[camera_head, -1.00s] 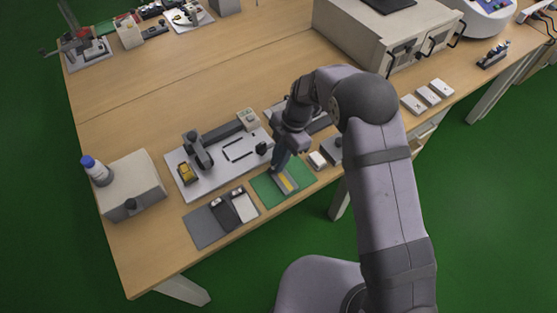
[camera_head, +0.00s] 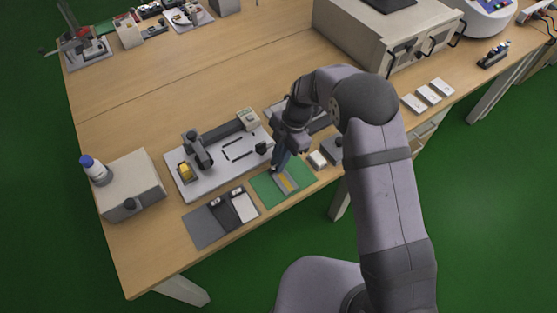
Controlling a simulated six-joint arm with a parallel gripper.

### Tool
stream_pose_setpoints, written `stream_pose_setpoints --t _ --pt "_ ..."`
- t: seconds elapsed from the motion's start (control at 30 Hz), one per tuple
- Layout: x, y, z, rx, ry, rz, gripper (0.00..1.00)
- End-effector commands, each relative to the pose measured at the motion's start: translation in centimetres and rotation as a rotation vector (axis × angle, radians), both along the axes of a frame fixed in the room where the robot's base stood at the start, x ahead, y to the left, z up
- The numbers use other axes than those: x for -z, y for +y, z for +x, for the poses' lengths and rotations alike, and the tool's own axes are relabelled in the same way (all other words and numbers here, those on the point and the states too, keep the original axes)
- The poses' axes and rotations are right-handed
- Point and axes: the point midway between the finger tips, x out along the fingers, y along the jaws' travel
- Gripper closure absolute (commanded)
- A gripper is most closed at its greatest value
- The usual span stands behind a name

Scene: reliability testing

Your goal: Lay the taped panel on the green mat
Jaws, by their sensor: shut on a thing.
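The green mat (camera_head: 303,172) lies near the front edge of the table. The taped panel (camera_head: 286,184), a grey plate with a yellow strip, is over the middle of the mat. My gripper (camera_head: 278,168) points down at the panel's back edge and is shut on it. Whether the panel touches the mat all over I cannot tell. The fingertips are small and partly dark in this view.
A grey mat (camera_head: 204,229) with a dark and white holder lies left of the green mat. Behind them stands a white fixture plate (camera_head: 217,170) with a yellow block. Small white blocks (camera_head: 317,160) sit just right of the green mat. A box with a bottle (camera_head: 95,168) stands at the far left.

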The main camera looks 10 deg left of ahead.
Motion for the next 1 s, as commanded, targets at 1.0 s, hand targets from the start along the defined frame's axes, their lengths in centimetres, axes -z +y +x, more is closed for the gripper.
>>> stream_pose_setpoints --t 1.0 --pt "0.10 -0.01 -0.01 0.000 0.000 0.000 0.65"
